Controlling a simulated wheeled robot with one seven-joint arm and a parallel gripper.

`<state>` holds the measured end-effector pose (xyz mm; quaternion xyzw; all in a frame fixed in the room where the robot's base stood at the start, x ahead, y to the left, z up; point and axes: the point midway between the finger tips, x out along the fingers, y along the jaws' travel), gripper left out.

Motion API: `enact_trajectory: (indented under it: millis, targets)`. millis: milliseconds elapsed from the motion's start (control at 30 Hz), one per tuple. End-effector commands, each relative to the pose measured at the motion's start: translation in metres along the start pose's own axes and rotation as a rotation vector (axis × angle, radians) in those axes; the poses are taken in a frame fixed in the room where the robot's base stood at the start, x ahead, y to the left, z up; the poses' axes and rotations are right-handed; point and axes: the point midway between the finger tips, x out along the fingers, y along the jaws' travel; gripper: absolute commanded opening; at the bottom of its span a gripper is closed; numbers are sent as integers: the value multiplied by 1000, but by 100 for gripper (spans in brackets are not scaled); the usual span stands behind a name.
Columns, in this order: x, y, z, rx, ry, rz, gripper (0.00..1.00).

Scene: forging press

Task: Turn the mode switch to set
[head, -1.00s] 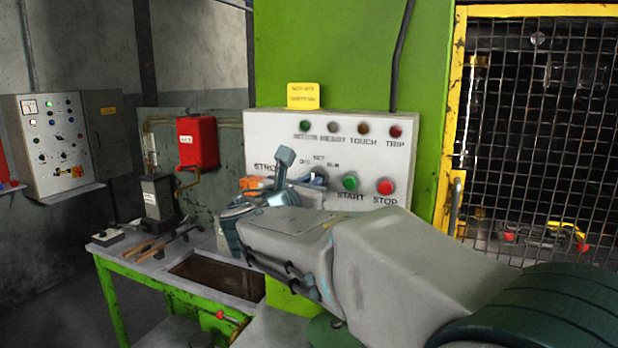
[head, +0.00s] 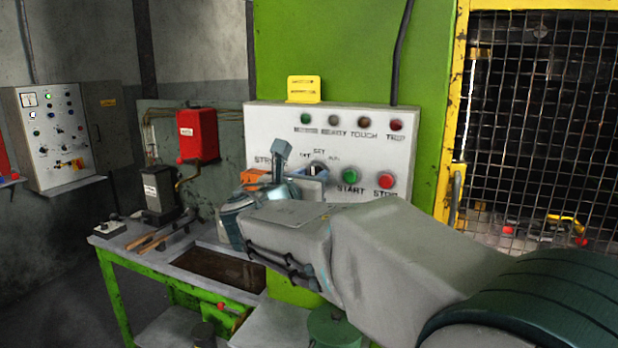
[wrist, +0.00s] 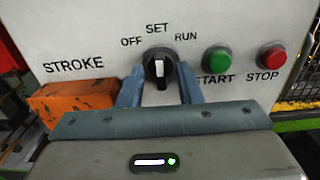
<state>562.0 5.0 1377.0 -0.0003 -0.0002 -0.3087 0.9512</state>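The mode switch (wrist: 159,67) is a black round knob with a white pointer line on the white control panel (wrist: 75,30). The labels OFF, SET and RUN stand above it. The pointer line looks near upright, towards SET. The switch also shows small in the head view (head: 317,168). My gripper (wrist: 160,76) is open, with one blue-grey finger on each side of the knob. A gap shows between each finger and the knob, so I see no grip on it. The depth of the fingertips against the panel is hard to judge.
A green START button (wrist: 216,59) and a red STOP button (wrist: 272,57) sit right of the switch. An orange block (wrist: 72,103) is at the lower left. A yellow-framed mesh guard (head: 545,120) stands to the right, and a green-framed bench (head: 165,285) to the left.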

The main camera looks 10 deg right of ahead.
Motion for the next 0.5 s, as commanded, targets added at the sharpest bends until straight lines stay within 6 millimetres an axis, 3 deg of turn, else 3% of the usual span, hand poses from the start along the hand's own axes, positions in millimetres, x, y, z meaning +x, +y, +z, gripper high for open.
enact_trajectory:
  millis: [267, 500]
  targets:
    - [-16, 0, -1, 4, -1, 2, 32]
    - [-68, 1, -2, 3, -2, 4, 32]
